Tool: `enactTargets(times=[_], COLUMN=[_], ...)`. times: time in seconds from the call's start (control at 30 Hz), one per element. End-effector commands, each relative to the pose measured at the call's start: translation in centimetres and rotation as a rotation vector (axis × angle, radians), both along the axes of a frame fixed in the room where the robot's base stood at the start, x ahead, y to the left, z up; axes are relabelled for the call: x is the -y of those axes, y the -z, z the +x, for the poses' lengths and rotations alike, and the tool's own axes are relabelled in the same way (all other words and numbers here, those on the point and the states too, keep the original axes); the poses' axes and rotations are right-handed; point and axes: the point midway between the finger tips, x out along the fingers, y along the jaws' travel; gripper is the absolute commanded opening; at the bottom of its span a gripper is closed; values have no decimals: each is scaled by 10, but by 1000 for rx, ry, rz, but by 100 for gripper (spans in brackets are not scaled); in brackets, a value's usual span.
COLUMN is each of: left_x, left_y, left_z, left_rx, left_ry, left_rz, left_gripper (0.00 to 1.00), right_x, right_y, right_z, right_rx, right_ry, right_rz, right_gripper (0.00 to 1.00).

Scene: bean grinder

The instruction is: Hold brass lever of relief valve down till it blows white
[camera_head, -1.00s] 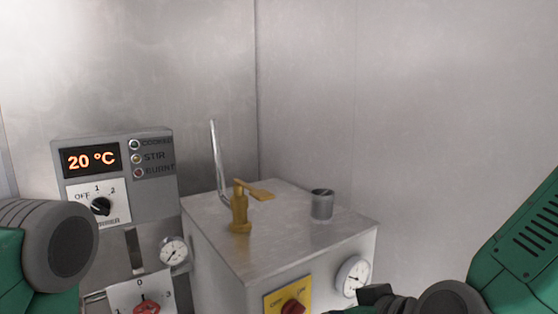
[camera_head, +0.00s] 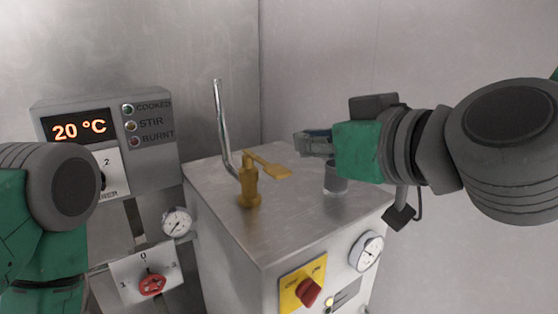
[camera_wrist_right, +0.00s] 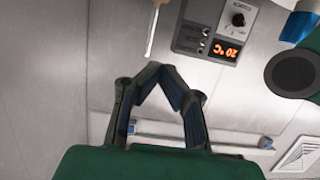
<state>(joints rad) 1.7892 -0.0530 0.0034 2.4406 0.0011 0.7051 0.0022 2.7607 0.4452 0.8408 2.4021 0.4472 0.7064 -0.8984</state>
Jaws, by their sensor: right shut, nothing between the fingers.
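The brass relief valve (camera_head: 249,187) stands upright on the top of the steel box, with a bent steel pipe (camera_head: 221,120) beside it. Its brass lever (camera_head: 270,166) sticks out to the right and ends in a flat paddle. No white jet shows at the valve. My right gripper (camera_head: 303,143) is just right of and above the paddle in the picture, apart from it. In the right wrist view the fingers of this gripper (camera_wrist_right: 157,72) meet at the tips with nothing between them. My left gripper is out of view; only its arm shows at the left.
A grey stub (camera_head: 335,180) on the box (camera_head: 300,215) stands below my right gripper, partly hidden. A display panel (camera_head: 80,130) reads 20 °C at the left.

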Motion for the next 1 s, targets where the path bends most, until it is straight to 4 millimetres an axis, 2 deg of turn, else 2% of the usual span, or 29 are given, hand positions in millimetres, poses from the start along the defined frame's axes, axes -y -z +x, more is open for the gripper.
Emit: enactTargets(times=[0.17, 0.4, 0.5, 0.7, 1.0], left_x=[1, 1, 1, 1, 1], left_y=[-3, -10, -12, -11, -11], left_z=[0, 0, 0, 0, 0], left_rx=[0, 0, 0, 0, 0], left_ry=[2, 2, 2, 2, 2], left_rz=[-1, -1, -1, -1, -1], left_gripper=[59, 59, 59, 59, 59], right_x=[-1, -29, -42, -41, -36], right_y=[8, 21, 28, 54, 64], right_z=[25, 67, 79, 75, 77], right_rx=[-7, -7, -8, -5, -2], right_ry=[4, 6, 4, 2, 4], right_rz=[12, 12, 10, 10, 12], right_gripper=[0, 0, 0, 0, 0])
